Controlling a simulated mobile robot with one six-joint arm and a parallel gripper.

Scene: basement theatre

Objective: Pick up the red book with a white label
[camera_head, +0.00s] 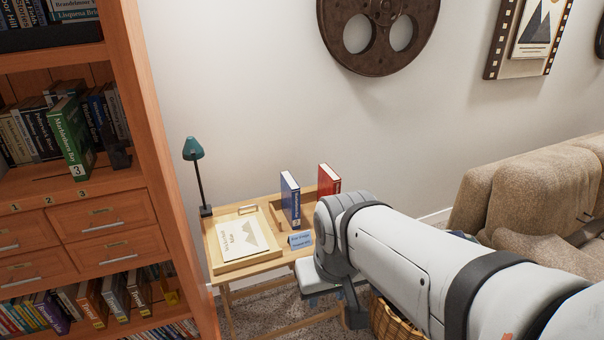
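The red book (329,180) stands upright at the back right of a small wooden desk (272,266). Its lower part is hidden behind my arm, and its label is too small to make out clearly. A blue book (290,200) stands upright to its left, with a gap between them. My gripper (335,302) hangs at the end of my arm, in front of the desk's right side and lower in the picture than the red book. Its fingers are mostly hidden by the wrist. No book shows in it.
A small blue sign (300,240) stands at the desk's front. A shallow tray (236,266) with a printed sheet and a teal lamp (194,150) are on the left. A tall bookcase (150,130) bounds the left. A wicker basket (384,318) and a sofa (530,190) are at right.

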